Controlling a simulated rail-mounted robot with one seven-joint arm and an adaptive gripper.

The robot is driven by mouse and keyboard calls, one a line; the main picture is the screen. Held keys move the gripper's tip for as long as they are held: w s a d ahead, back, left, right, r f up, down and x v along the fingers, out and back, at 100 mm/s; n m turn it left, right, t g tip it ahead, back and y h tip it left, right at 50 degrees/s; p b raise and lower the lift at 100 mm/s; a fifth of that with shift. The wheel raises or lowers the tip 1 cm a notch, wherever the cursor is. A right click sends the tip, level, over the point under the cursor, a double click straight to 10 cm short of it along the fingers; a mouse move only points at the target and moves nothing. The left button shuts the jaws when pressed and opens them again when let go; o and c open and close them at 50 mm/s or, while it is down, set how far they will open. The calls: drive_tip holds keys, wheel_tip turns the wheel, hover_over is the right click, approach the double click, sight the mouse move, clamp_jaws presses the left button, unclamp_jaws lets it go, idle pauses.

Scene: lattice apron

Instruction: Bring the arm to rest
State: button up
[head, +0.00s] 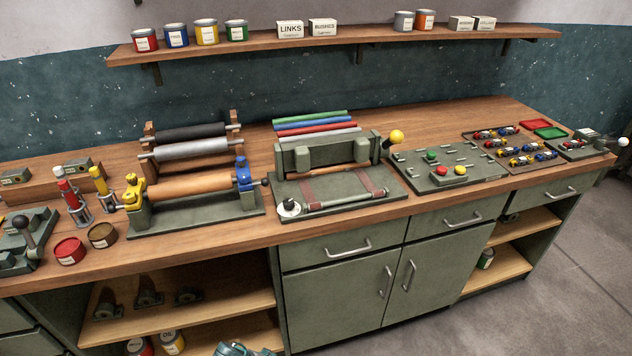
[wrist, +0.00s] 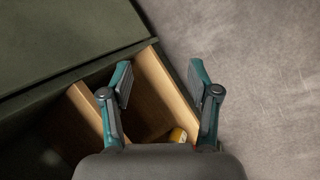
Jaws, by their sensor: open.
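My gripper (wrist: 160,78) shows in the wrist view with its two teal and grey fingers spread wide apart. It is open, with nothing between the fingers. Beyond the fingers are wooden shelf boards (wrist: 165,90) of a dark green cabinet (wrist: 60,40). The fingers appear apart from the boards, but the distance is hard to tell. In the head view, a small teal shape (head: 240,349) is cut off by the bottom edge; I cannot tell whether it is part of my gripper. The rest of my arm is not clearly seen.
The workbench (head: 340,222) holds a roller stand (head: 190,185), a press (head: 325,170) and a parts board (head: 450,165). Open shelves (head: 230,302) lie below, with cans at the bottom. A yellow can (wrist: 178,135) shows between the fingers' bases. Floor (wrist: 260,60) is clear at right.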

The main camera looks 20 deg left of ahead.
drive_tip(key=w+d+f+m+g+h, duration=0.1)
drive_tip(key=d+f+m+g, duration=0.1)
drive_tip(key=d, duration=0.5)
drive_tip(key=d+f+m+g, duration=0.1)
drive_tip(key=d+f+m, duration=0.15)
drive_tip(key=d, duration=0.55)
drive_tip(key=s+d+f+m+g+y, duration=0.1)
drive_tip(key=s+d+m, duration=0.3)
drive_tip(key=d, duration=0.6)
drive_tip(key=s+d+f+m+g+y, duration=0.1)
drive_tip(key=s+d+m+g, duration=0.3)
drive_tip(key=d, duration=0.7)
drive_tip(key=s+d+f+m+g+y, duration=0.1)
drive_tip(key=s+d+m+g, duration=0.2)
drive_tip(key=d, duration=0.7)
drive_tip(key=shift+s+d+f+m+y, duration=0.2)
drive_tip(key=shift+s+m+y, duration=0.1)
drive_tip(key=shift+s+m, duration=1)
drive_tip(key=shift+c, duration=0.2)
